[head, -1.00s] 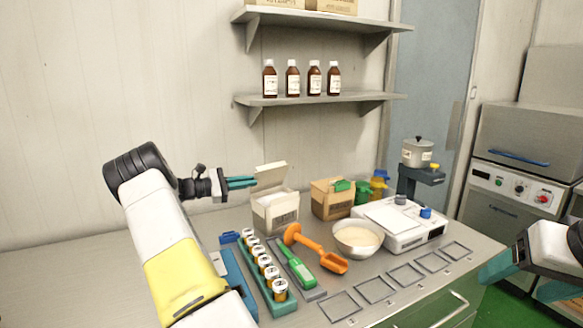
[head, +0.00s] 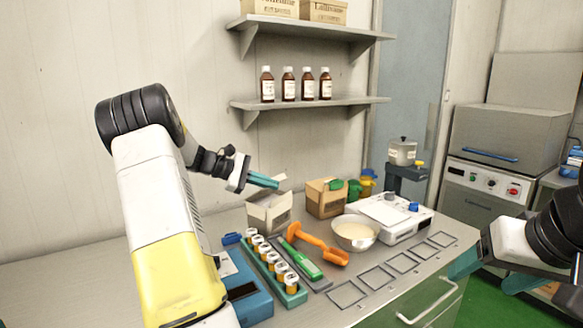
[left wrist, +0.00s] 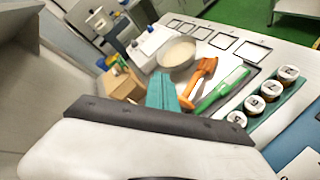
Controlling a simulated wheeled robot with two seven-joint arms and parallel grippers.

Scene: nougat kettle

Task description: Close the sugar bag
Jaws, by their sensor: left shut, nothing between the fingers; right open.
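The sugar bag (head: 268,215) looks like a pale, box-shaped paper bag and stands upright at the back of the bench. Its top flap (head: 281,182) shows only partly behind my left fingertips, so I cannot tell how far it is folded. My left gripper (head: 264,181) is shut and empty, with its teal fingers at the bag's top; I cannot tell whether they touch it. The fingers also show in the left wrist view (left wrist: 168,95), where I cannot make out the bag. My right gripper (head: 488,274) is open and empty at the bench's right front edge.
A brown carton (head: 322,203) stands right of the bag. In front are an orange scoop (head: 318,245), a bowl (head: 354,234), a green-handled tool (head: 302,262) and a rack of jars (head: 276,268). A scale (head: 397,224) stands at the right. A shelf (head: 310,102) hangs above.

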